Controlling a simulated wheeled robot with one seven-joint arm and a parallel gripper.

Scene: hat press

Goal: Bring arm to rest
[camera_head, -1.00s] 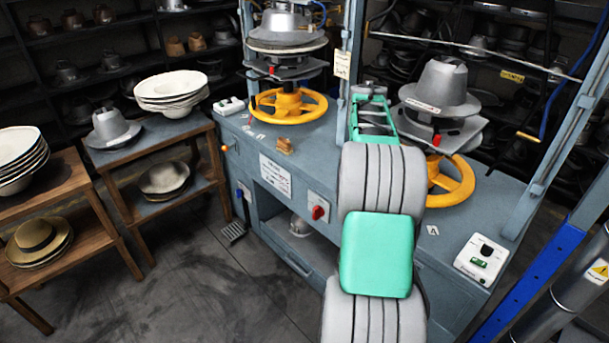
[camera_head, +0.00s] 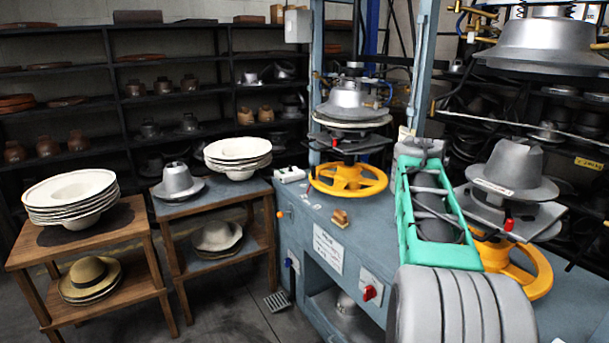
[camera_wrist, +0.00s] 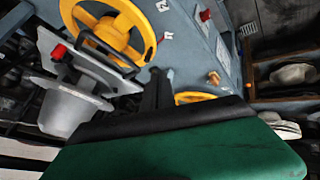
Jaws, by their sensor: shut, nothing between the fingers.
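My arm rises from the lower right of the head view, with grey ribbed and green links in front of the right-hand press. My gripper (camera_wrist: 157,88) shows in the wrist view as dark fingers close together beyond the black and green wrist part, with nothing visible between them. In the head view the fingers are hidden or cannot be made out. The right press's grey hat form (camera_head: 514,172) stands to the right of the arm. It also shows upside down in the wrist view (camera_wrist: 70,112), left of the fingers.
Yellow handwheels (camera_head: 348,181) sit under the presses on the blue-grey bench (camera_head: 310,215). A wooden table (camera_head: 128,228) with a stack of pale hats (camera_head: 72,195) and a second stand (camera_head: 207,202) are at left. Dark shelves line the back. Floor is clear at lower middle.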

